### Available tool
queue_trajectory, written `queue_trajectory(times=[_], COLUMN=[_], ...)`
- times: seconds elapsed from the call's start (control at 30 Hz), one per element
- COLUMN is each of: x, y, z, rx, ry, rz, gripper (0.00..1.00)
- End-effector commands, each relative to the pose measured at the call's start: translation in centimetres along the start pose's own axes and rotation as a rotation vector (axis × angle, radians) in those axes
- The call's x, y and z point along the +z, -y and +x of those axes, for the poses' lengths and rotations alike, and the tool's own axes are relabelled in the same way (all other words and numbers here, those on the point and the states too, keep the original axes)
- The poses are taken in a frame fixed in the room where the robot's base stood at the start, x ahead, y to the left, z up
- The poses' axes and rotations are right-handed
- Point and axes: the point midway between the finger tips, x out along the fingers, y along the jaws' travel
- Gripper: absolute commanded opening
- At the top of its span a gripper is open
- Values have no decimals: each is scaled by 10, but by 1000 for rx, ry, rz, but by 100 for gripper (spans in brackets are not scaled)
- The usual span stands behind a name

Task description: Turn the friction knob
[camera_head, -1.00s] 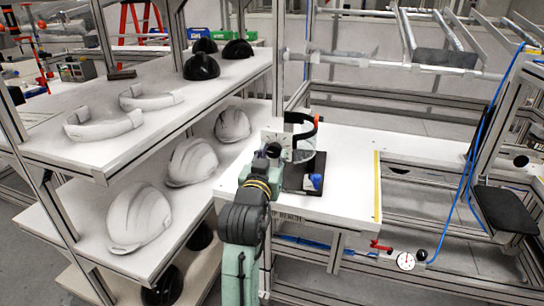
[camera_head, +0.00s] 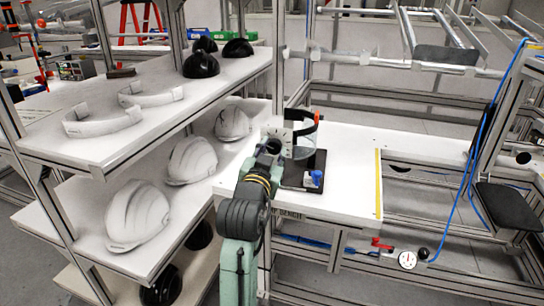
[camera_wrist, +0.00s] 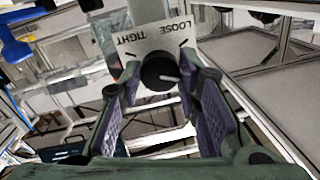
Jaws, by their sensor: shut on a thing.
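The friction knob (camera_wrist: 160,72) is a round black dial with a white pointer line. It sits on a pale plate (camera_wrist: 148,42) marked LOOSE and TIGHT, which reads upside down in the wrist view. The pointer line points right, slightly downward. My gripper (camera_wrist: 164,92) has one finger on each side of the knob and is shut on it. In the head view, my gripper (camera_head: 272,148) is at the fixture on the white bench (camera_head: 345,185), and my wrist hides the knob there.
The fixture has a dark base (camera_head: 303,172), a clear cylinder, a black curved piece with an orange tip (camera_head: 317,114) and a blue part (camera_head: 314,178). Shelves with white helmet shells (camera_head: 138,215) stand close at left. A gauge (camera_head: 407,260) hangs below the bench.

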Motion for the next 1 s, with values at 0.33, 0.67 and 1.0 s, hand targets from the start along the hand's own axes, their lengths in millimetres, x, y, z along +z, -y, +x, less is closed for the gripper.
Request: queue_trajectory(times=[0.33,0.67,1.0], x=[2,1,0], y=[0,1,1], z=[0,0,0], rx=[0,-1,0], ry=[-1,-1,1], rz=[271,431,470], gripper=[3,3,3])
